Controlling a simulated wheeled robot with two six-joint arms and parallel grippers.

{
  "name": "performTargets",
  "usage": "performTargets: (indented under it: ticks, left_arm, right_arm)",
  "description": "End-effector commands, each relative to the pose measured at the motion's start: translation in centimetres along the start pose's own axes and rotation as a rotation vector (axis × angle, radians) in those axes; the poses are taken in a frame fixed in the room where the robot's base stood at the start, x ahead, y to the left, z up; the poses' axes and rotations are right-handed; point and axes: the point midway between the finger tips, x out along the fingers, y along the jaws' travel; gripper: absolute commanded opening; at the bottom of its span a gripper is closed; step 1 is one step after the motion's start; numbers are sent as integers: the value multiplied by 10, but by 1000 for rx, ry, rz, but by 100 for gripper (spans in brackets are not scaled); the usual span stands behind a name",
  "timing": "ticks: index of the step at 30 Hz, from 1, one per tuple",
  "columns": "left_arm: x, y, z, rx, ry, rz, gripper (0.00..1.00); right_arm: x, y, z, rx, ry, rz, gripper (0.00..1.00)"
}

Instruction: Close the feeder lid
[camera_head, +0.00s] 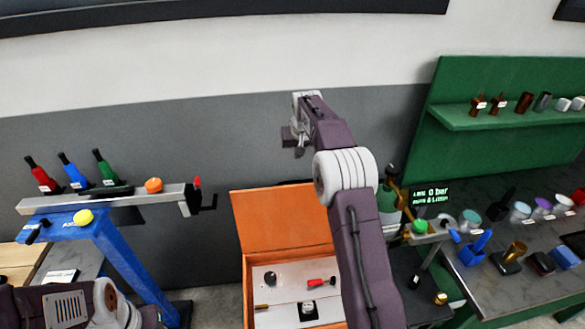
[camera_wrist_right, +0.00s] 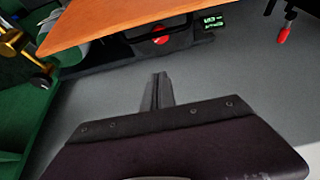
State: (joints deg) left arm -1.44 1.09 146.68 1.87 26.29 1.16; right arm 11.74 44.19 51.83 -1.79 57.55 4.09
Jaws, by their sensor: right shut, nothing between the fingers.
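An orange box (camera_head: 249,285) stands low in the middle of the head view. Its orange lid (camera_head: 275,218) stands raised at the back, so the box is open. The lid's orange panel also shows along the top of the right wrist view (camera_wrist_right: 115,25). My right gripper (camera_head: 298,146) is beyond and above the lid, near the grey wall, apart from it. Its fingers show shut and empty in the right wrist view (camera_wrist_right: 158,92). Part of my left arm shows at the lower left; its gripper is out of view.
Inside the box is a pale panel (camera_head: 285,276) with a red-handled item (camera_head: 320,282). My right arm hides the box's right part. A blue stand (camera_head: 125,260) with coloured bottles is at left. A pressure display (camera_head: 430,195) and a crowded bench (camera_head: 500,285) are at right.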

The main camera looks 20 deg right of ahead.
Motion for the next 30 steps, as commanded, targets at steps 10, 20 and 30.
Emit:
performTargets:
  ticks: [10, 20, 30]
  left_arm:
    - [-23, 0, -2, 0, 0, 0, 41]
    - [-49, 1, -5, 0, 0, 0, 41]
    - [-64, 1, -7, 0, 0, 0, 41]
  right_arm:
    - [49, -1, 0, -1, -5, -1, 0]
    - [97, -1, 5, -2, -1, -1, 0]
    - [87, -1, 32, -1, -1, -1, 0]
